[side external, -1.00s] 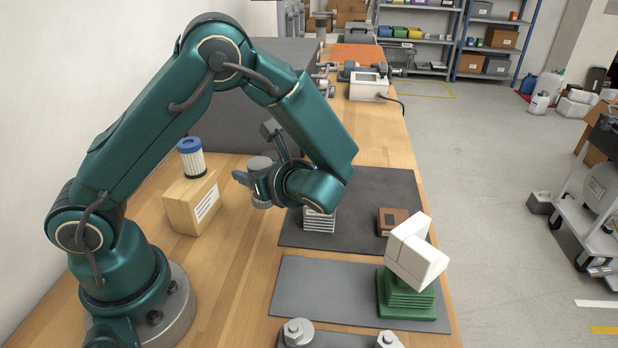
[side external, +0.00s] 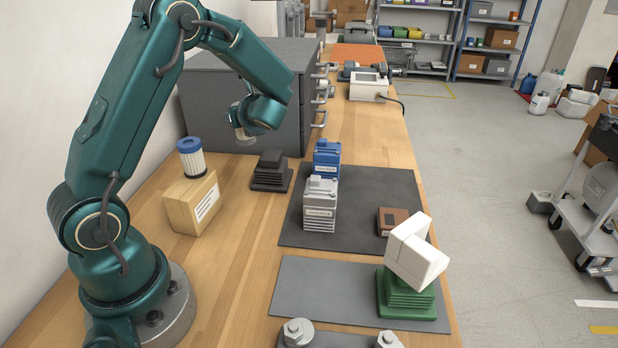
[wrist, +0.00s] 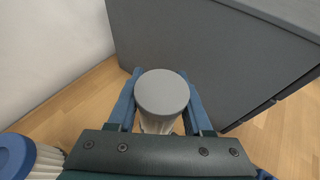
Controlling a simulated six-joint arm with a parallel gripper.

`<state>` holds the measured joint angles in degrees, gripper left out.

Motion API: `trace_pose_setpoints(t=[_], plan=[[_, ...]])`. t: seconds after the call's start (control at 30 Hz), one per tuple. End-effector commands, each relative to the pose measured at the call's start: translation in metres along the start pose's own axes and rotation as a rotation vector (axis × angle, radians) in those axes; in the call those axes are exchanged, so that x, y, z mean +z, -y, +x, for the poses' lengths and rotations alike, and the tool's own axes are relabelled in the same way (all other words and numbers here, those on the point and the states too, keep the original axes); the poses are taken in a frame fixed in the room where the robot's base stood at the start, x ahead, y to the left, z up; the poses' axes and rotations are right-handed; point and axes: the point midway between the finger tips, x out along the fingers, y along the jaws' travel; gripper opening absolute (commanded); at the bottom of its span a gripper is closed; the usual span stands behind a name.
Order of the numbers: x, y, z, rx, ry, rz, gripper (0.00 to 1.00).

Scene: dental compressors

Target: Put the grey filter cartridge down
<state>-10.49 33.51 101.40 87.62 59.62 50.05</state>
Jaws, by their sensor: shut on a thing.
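My gripper (wrist: 162,100) is shut on the grey filter cartridge (wrist: 162,92), with a blue finger on each side of it in the wrist view. The cartridge has a round grey cap and a pale pleated body. In the side view the cartridge (side external: 243,134) hangs below my wrist, in front of the dark grey cabinet, above the wooden bench. The fingers are mostly hidden there by the wrist.
A blue-capped filter (side external: 191,158) stands on a cardboard box (side external: 192,205). A black stepped block (side external: 270,173) sits on the bench. Grey (side external: 320,205) and blue (side external: 327,158) compressors stand on a dark mat (side external: 365,205). The dark grey cabinet (side external: 290,115) is close behind my gripper.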

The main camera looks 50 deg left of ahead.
Motion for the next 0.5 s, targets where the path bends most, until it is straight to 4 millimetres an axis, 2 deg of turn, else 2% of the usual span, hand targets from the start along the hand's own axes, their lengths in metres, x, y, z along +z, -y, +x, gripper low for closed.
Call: trace_pose_setpoints(t=[0.03, 0.1, 0.3, 0.4, 0.5], plan=[[0.007, -0.012, 0.014, 0.027, 0.000, -0.013, 0.00], [0.015, -0.026, 0.028, 0.058, 0.001, -0.026, 0.00], [0.025, -0.061, 0.051, 0.149, 0.000, -0.062, 0.00], [0.022, -0.068, 0.056, 0.169, -0.002, -0.067, 0.00], [0.009, -0.070, 0.062, 0.175, -0.004, -0.065, 0.00]])
